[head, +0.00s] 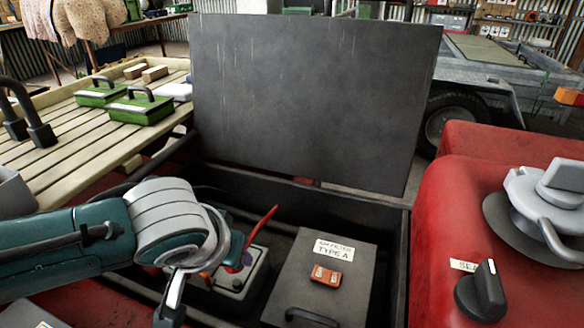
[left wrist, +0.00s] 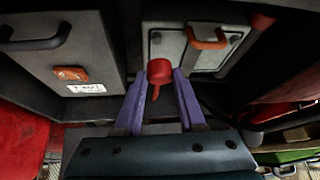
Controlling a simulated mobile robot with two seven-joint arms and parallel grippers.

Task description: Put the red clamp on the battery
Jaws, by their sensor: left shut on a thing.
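The battery (head: 228,294) is a light grey block low in the dark open box, partly hidden behind my left arm. Its top and orange handle also show in the left wrist view (left wrist: 207,64). My left gripper (left wrist: 160,82) has purple fingers and is shut on the red clamp (left wrist: 160,74), which sits between the fingertips. In the head view the clamp's red end (head: 263,222) sticks up beside my wrist, over the battery side of the box. Whether the clamp touches the battery is unclear. My right gripper is not in view.
A grey air filter box (head: 319,257) with a label and black handle stands right of the battery. A raised dark lid (head: 310,90) stands behind. Red bodywork (head: 440,200) with a black knob (head: 481,292) borders the right. A slatted rack (head: 75,135) lies left.

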